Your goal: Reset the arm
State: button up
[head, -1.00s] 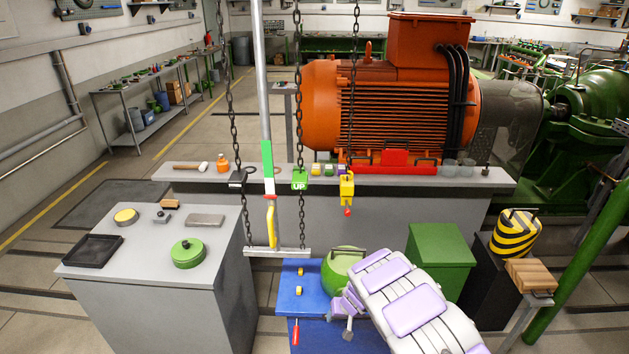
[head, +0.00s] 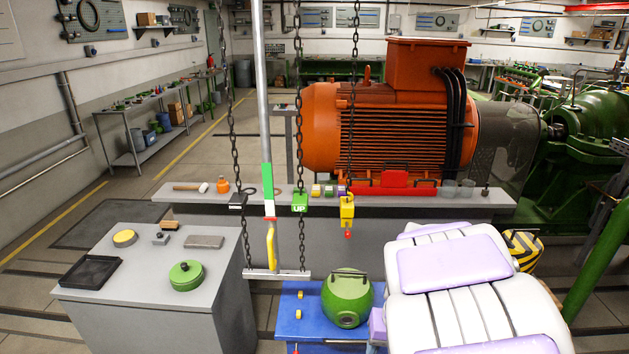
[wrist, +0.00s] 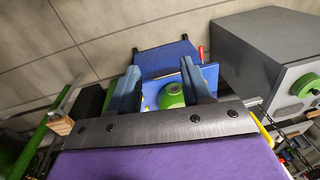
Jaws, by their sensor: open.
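My arm, with white and lilac padded panels, fills the lower right of the head view. My gripper is hidden there behind or below the arm. In the wrist view my gripper (wrist: 160,88) shows two blue-grey fingers set wide apart, with nothing held between them. Beyond the fingers are a blue bench (wrist: 168,58) and a green round object (wrist: 171,95), both some way off. In the head view a green sphere with a dark handle (head: 347,298) stands on the blue bench (head: 310,318).
A grey cabinet (head: 150,310) at left holds a green lidded pot (head: 186,276) and a black tray (head: 88,272). Chains (head: 301,150) hang by a pole in front of the orange motor (head: 395,125). A striped yellow-black weight (head: 524,250) stands at right, partly covered by my arm.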

jog(key=s+r+g, duration=0.1)
jog(key=s+r, duration=0.2)
jog(key=s, duration=0.9)
jog(key=s+r+n+g+h, duration=0.1)
jog(key=s+r, duration=0.1)
jog(key=s, duration=1)
jog(key=shift+s+r, duration=0.3)
jog(key=shift+r, duration=0.1)
jog(key=shift+a, duration=0.15)
